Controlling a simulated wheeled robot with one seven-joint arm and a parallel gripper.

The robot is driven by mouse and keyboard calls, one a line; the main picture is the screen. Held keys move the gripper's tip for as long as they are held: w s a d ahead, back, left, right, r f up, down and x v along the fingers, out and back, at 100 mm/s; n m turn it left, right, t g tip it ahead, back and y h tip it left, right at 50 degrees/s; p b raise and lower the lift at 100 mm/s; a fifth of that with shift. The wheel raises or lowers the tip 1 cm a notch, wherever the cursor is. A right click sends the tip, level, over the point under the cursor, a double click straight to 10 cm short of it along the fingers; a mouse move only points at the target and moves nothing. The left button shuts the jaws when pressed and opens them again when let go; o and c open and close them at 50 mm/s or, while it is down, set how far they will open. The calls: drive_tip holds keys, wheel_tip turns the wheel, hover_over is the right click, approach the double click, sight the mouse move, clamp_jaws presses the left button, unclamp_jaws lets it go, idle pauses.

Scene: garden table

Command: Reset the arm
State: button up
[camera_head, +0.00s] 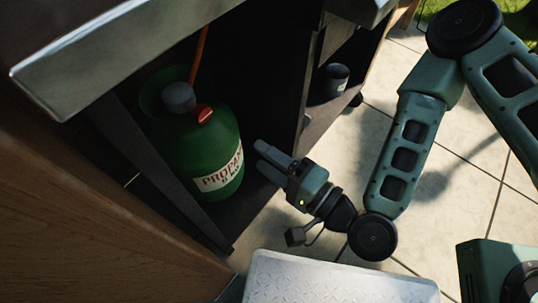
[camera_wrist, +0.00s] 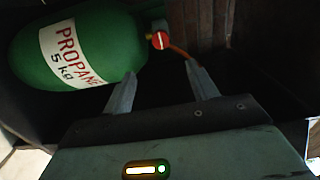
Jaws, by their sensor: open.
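My gripper (camera_head: 264,161) is open, with its two fingers apart and nothing visible between them. In the head view it points left toward the open grill cabinet, to the right of a green propane bottle (camera_head: 221,151). The fingertips look close to the bottle, but I see a gap. In the wrist view the gripper (camera_wrist: 160,80) has the bottle (camera_wrist: 108,45) beyond its left finger, with the label "PROPANE 5 kg" showing. The bottle stands upright in the cabinet, with a red knob (camera_head: 204,113) and an orange hose (camera_head: 200,53) at its top.
The dark cabinet frame (camera_head: 146,160) surrounds the bottle, with the metal grill edge (camera_head: 110,53) above. A dark cup (camera_head: 336,78) stands in the right compartment. A wooden panel (camera_head: 90,220) is at the left. The tiled floor (camera_head: 470,165) is open at the right.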

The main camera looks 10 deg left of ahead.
idle(0.4)
drive_tip(key=w+d+r+n+g+h, duration=0.2)
drive_tip(key=w+d+n+g+h, duration=0.2)
drive_tip(key=d+n+g+h, duration=0.55)
drive_tip(key=s+d+r+n+t+h, duration=0.1)
drive_tip(key=s+d+r+n+h, duration=0.15)
drive_tip(key=d+r, duration=0.3)
drive_tip(key=s+d+r+n+h, duration=0.1)
drive_tip(key=s+d+r+h, duration=0.25)
drive_tip(key=r, duration=0.25)
wheel_tip(320, 180, up, 33)
drive_tip(key=d+p, duration=0.1)
drive_tip(key=p, duration=3.2)
drive_tip(key=shift+p, duration=0.3)
